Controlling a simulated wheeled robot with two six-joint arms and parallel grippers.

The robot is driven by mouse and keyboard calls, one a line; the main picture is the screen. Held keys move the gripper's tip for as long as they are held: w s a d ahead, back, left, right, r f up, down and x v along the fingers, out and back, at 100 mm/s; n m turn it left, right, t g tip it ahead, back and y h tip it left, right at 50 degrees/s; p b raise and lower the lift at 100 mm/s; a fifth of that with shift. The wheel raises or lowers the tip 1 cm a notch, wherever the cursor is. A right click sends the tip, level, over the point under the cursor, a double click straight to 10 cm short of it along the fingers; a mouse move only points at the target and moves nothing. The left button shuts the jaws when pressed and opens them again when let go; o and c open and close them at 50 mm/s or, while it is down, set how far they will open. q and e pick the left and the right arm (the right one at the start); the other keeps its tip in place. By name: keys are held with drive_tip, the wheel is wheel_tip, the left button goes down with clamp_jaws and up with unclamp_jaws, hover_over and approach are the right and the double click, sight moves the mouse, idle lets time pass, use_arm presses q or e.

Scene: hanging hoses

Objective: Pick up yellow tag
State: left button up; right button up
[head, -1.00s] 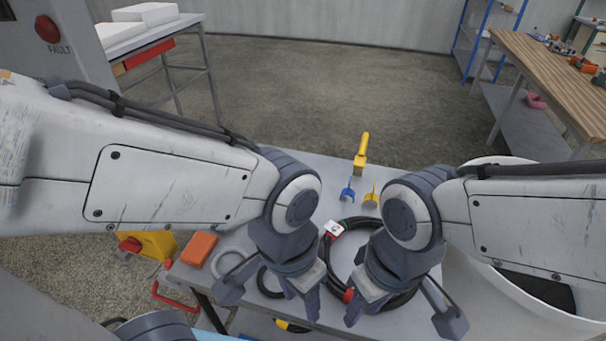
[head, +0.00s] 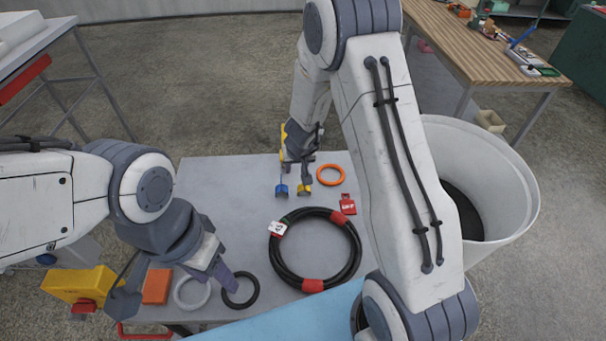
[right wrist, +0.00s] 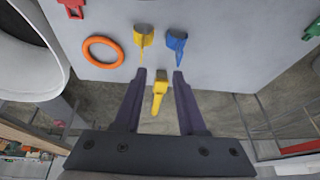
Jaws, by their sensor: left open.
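A yellow piece, probably the yellow tag (right wrist: 160,92), shows between the fingers of my right gripper (right wrist: 159,74) in the right wrist view. The fingers are open, with a gap on either side of it. In the head view the yellow piece (head: 284,148) is partly hidden by my right gripper (head: 301,170) at the table's far edge. A yellow clip (head: 304,188) and a blue clip (head: 281,191) lie just in front; the right wrist view also shows the yellow clip (right wrist: 144,38) and blue clip (right wrist: 177,42). My left gripper (head: 222,281) is open and empty above the front left.
A black hose coil (head: 355,250) lies mid-table. An orange ring (head: 330,175) and red tag (head: 348,205) lie right of the clips. Grey (head: 182,303) and black (head: 252,296) rings and an orange block (head: 157,286) are front left. A white bin (head: 510,205) stands right.

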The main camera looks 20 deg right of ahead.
drive_tip(key=shift+m+h, duration=0.4)
drive_tip(key=d+b+x, duration=0.1)
drive_tip(key=x, duration=0.3)
drive_tip(key=b+x, duration=0.1)
drive_tip(key=x, duration=0.3)
drive_tip(key=d+b+x, duration=0.1)
drive_tip(key=b+x, duration=0.1)
drive_tip(key=x, duration=0.2)
drive_tip(key=shift+s+d, duration=0.25)
drive_tip(key=shift+d, duration=0.15)
clamp_jaws()
